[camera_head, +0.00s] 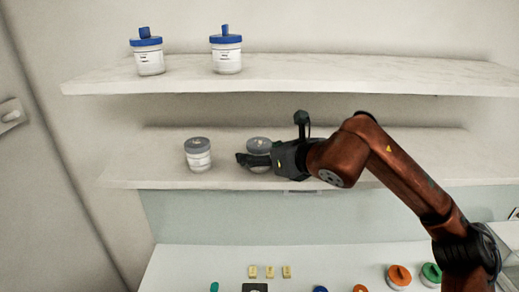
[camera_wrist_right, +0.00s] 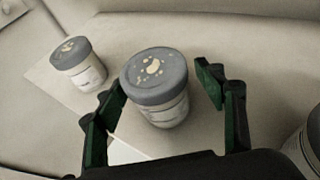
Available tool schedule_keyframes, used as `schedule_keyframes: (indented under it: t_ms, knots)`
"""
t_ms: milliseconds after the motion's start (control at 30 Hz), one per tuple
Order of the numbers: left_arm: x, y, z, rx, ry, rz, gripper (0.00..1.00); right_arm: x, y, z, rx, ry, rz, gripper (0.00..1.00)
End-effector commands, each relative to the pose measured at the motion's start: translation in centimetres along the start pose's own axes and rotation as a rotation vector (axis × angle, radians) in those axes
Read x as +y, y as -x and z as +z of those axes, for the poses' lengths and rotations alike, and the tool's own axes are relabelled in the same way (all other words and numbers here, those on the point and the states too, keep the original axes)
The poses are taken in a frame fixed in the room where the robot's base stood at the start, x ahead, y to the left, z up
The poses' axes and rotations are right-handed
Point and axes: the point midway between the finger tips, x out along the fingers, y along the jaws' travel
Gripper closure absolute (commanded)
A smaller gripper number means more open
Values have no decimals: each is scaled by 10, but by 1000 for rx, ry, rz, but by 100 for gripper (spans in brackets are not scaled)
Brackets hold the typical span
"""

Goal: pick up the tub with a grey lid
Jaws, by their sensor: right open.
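Two white tubs with grey lids stand upright on the lower shelf. The left tub (camera_head: 198,155) is clear of my arm. The other tub (camera_head: 258,146) is partly hidden behind my right gripper (camera_head: 247,160). In the right wrist view this tub (camera_wrist_right: 158,88) stands between the two open green-padded fingers, with a visible gap on each side. The left tub (camera_wrist_right: 78,64) stands farther off, beyond the left finger. The lids carry pale spots. My left gripper is out of view.
The upper shelf (camera_head: 300,72) overhangs the lower shelf (camera_head: 135,174) and holds two blue-lidded tubs (camera_head: 149,52). Another jar-like container (camera_wrist_right: 308,146) is cut off at the right wrist view's edge. A white counter below holds several small coloured items. The lower shelf's left end is bare.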

Motion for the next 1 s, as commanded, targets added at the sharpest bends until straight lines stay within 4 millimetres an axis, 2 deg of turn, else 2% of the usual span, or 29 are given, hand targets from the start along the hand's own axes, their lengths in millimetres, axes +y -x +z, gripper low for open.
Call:
schedule_keyframes:
  t_ms: [267, 1000]
  knots:
    - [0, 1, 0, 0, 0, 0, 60, -1, -5, -1, 0, 0, -1, 37]
    - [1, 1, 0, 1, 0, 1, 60, 0, -4, -1, 0, 0, -1, 87]
